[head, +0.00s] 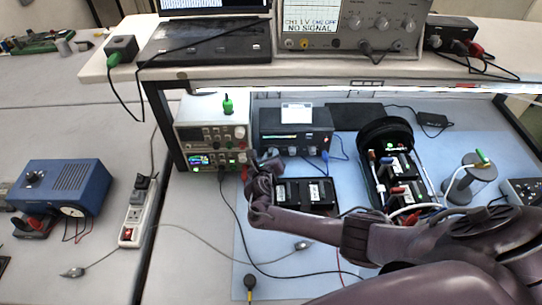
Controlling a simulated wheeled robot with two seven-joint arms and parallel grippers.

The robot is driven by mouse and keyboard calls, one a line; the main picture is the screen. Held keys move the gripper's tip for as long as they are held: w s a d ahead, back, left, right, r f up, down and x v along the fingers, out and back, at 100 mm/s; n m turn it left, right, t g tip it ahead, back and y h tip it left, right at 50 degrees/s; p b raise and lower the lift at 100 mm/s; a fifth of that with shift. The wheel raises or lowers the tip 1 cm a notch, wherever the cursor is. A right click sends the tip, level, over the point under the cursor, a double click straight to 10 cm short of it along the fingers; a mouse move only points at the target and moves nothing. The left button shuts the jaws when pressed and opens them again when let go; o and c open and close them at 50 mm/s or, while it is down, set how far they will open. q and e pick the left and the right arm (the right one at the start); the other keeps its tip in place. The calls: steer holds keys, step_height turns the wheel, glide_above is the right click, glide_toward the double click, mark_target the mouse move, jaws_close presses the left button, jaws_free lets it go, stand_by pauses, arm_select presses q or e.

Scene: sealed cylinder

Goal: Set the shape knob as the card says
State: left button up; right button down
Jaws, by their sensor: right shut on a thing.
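The dark instrument box (290,125) stands under the shelf, with a small white card (297,112) upright on its top. The card's writing is too small to read. My right arm comes in from the lower right, and my right gripper (262,172) is at the lower left of the box's front panel. It is shut on what appears to be the shape knob there. The gripper hides the knob and its pointer, so its setting cannot be read. My left gripper is not in view.
A light power supply (212,134) stands close at the left of my right gripper. Dark modules (305,193) lie just in front of the box. A black case (386,135), a grey spool (468,185) and loose cables are at the right. A blue box (62,186) sits far left.

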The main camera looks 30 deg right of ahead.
stand_by(0.3)
steer(key=c, duration=1.2)
jaws_free()
steer(key=shift+c, duration=0.2)
steer(key=v, duration=0.6)
steer(key=shift+s+a+r, duration=0.2)
steer(key=shift+a+r, duration=0.05)
steer(key=shift+r, duration=0.05)
steer(key=shift+s+a, duration=0.3)
steer(key=shift+s, duration=0.1)
